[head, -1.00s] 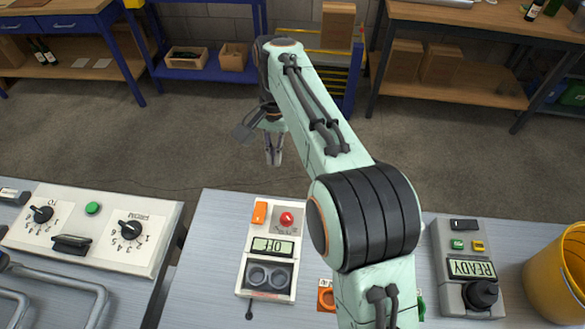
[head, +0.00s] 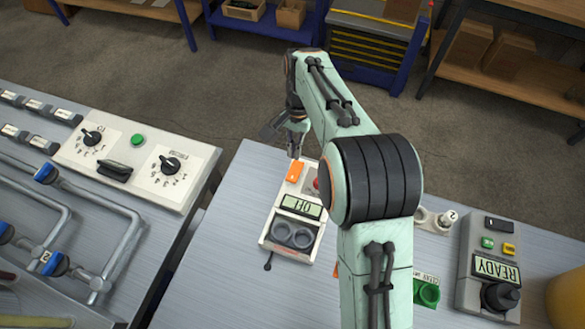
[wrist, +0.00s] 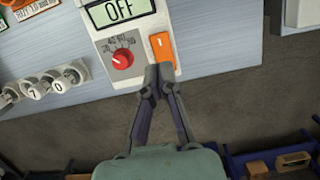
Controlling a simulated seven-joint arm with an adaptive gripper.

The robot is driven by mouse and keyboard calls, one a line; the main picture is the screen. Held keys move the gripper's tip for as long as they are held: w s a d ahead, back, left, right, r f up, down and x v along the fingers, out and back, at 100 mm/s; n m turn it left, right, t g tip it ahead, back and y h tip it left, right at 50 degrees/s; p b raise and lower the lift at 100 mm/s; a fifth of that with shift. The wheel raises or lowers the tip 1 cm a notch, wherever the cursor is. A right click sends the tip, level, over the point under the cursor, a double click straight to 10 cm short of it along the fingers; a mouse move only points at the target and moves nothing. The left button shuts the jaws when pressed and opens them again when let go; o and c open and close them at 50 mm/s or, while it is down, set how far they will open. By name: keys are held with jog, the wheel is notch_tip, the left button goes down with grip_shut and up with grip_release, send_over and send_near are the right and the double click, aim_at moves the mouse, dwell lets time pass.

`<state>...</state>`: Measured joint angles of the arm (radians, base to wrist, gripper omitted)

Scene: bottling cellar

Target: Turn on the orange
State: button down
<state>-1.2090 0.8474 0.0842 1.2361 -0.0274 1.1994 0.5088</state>
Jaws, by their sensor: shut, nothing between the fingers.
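The orange rocker switch (head: 294,171) sits at a corner of a white device whose display (head: 302,205) reads OFF. In the wrist view the orange switch (wrist: 162,51) shows a "1" mark, beside a red dial (wrist: 122,59) and the OFF display (wrist: 121,9). My gripper (head: 297,150) is shut and empty, close to the switch at the device's edge. In the wrist view its fingertips (wrist: 158,76) overlap the lower end of the switch; I cannot tell whether they touch it. My arm hides part of the red dial in the head view.
A white panel (head: 140,160) with black knobs and a green button stands to the left, with pipes and blue valves in front. A grey READY box (head: 468,270) and a yellow bucket (head: 568,300) stand at the right. Bare bench (head: 220,250) lies left of the device.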

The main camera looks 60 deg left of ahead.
aim_at(293, 173)
jog(key=f, duration=0.7)
jog(key=shift+s+d+f, duration=0.15)
jog(key=shift+s+d, duration=0.25)
jog(key=shift+s+d+f+y, duration=0.1)
jog(key=shift+f+y, duration=0.2)
jog(key=shift+r, duration=0.1)
jog(key=shift+w+a+r, duration=0.25)
jog(key=shift+w+a, duration=0.25)
jog(key=shift+a, duration=0.05)
notch_tip(293, 173, up, 14)
jog(key=s+d, duration=0.1)
jog(key=shift+s+d, duration=0.25)
jog(key=shift+d, duration=0.05)
dwell(0.5)
